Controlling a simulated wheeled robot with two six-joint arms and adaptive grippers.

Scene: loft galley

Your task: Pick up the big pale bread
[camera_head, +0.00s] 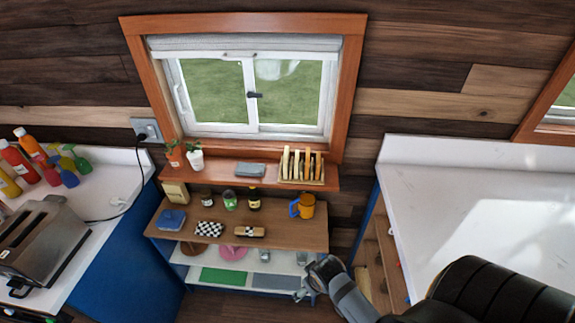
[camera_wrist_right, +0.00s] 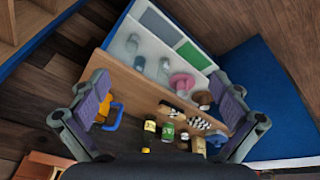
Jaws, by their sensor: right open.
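A slatted rack (camera_head: 302,183) stands at the right end of the wooden window ledge. Several upright bread slices sit in it, side by side. The slices at the left are pale (camera_head: 286,162) and those at the right are browner (camera_head: 317,166). I cannot tell for sure which pale slice is the biggest. My right gripper (camera_head: 318,275) is low in front of the shelf unit's right end, well below the rack and apart from it. In the right wrist view its two fingers (camera_wrist_right: 163,92) are spread with nothing held. No bread shows clearly there. My left gripper is not in view.
Below the ledge, a wooden shelf (camera_head: 290,232) holds an orange mug with a blue handle (camera_head: 303,206), jars and a checkered item (camera_head: 209,229). Potted plants (camera_head: 194,156) and a grey block (camera_head: 249,170) share the ledge. A white counter (camera_head: 450,215) is at right, a toaster (camera_head: 45,245) at left.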

